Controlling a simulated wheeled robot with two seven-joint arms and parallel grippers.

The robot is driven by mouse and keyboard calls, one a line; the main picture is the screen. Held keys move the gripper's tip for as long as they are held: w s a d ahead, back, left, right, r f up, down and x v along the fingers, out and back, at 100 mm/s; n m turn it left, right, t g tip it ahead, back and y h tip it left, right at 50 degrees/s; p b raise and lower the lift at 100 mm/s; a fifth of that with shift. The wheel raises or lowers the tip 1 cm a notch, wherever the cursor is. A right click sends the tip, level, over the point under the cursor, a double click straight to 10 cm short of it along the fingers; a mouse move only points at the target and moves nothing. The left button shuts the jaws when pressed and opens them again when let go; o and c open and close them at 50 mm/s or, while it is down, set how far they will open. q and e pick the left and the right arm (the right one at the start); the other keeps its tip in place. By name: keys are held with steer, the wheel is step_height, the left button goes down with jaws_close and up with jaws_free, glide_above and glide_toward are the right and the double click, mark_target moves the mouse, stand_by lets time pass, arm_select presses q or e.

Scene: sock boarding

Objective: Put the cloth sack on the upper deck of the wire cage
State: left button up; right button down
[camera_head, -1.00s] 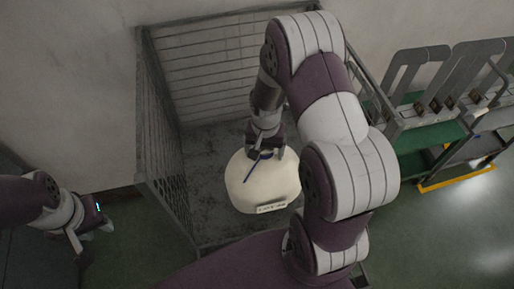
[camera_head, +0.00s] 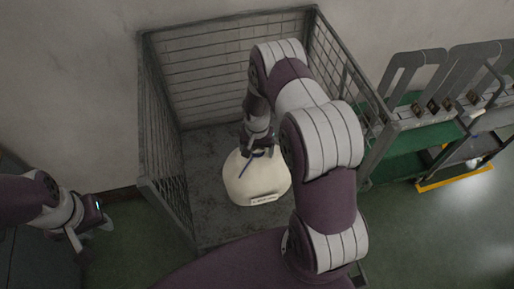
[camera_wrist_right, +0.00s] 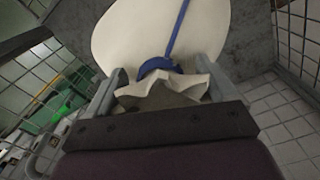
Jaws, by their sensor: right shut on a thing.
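The cloth sack (camera_head: 254,182) is cream, tied at the neck with a blue cord, and has a white label low on its front. In the head view it is inside the wire cage (camera_head: 163,140), over the grey deck (camera_head: 207,165). I cannot tell whether its base touches the deck. My right gripper (camera_head: 258,148) is above the sack, shut on its gathered neck. The right wrist view shows the neck cloth (camera_wrist_right: 165,90) between the two fingers. My left gripper (camera_head: 92,236) is outside the cage at the left, empty; its finger gap is unclear.
Mesh walls stand at the cage's left, back and right. A rack (camera_head: 415,150) with grey boards and a green shelf stands to the right. Bare deck lies left of and behind the sack. A yellow floor frame (camera_head: 455,180) lies at the right.

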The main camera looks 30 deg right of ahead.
steer(key=shift+f, duration=0.15)
jaws_free()
steer(key=r, duration=0.4)
steer(key=r+b, duration=0.1)
steer(key=r, duration=0.3)
steer(key=r+b, duration=0.1)
steer(key=r, duration=0.4)
steer(key=shift+s+a, duration=0.25)
steer(key=shift+a, duration=0.05)
steer(key=s+a+r+n, duration=0.3)
steer(key=s+r, duration=0.1)
steer(key=s, duration=0.2)
steer(key=s+a+r+n+t, duration=0.1)
steer(key=s+a+r+n, duration=0.2)
steer(key=s, duration=0.4)
steer(key=shift+s+a+r+n, duration=0.15)
steer(key=shift+a+r+n, duration=0.2)
steer(key=shift+a+n, duration=0.35)
